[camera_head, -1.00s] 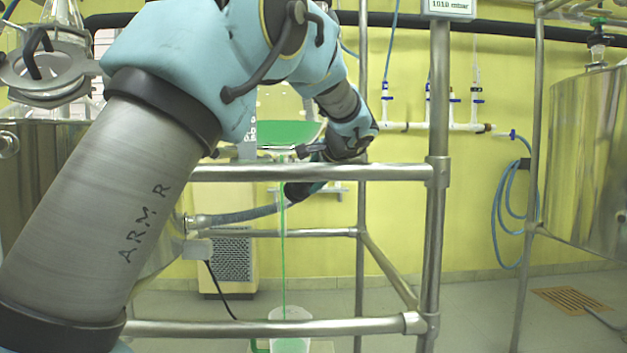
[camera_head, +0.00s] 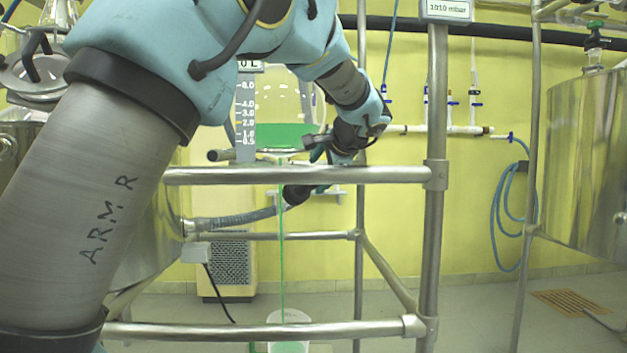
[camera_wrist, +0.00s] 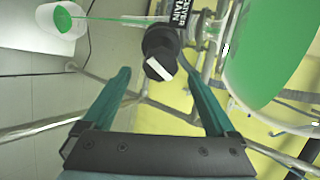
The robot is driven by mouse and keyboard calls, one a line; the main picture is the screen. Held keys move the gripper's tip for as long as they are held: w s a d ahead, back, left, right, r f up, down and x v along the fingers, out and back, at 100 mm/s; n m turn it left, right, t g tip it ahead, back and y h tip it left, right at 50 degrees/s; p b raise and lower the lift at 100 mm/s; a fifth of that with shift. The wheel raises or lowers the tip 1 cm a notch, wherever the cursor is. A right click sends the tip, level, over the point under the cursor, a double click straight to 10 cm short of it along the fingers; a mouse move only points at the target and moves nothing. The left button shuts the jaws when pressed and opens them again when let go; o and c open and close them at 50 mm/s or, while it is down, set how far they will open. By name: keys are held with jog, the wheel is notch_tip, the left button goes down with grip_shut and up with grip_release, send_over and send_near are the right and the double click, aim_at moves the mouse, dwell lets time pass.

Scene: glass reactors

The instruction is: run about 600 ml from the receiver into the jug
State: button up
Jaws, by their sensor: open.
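The glass receiver (camera_head: 288,134) holds green liquid, its surface near the 2.0 mark of the scale (camera_head: 245,115) as seen from here; it fills the right of the wrist view (camera_wrist: 265,55). A thin green stream (camera_head: 281,240) runs down from its outlet into the white jug (camera_head: 290,317), which has green liquid low inside. The jug also shows at the wrist view's upper left (camera_wrist: 62,20). The black drain valve knob (camera_wrist: 160,55) with a white bar lies just beyond my gripper (camera_wrist: 157,78), whose teal fingers are open, apart and empty.
Steel frame rails (camera_head: 300,175) cross in front of the receiver, with a lower rail (camera_head: 260,329) partly before the jug. A post (camera_head: 434,120) carries a pressure display (camera_head: 447,10). A corrugated hose (camera_head: 235,218) runs behind. A steel vessel (camera_head: 590,150) stands right.

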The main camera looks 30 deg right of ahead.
jog(key=v, duration=0.6)
dwell(0.6)
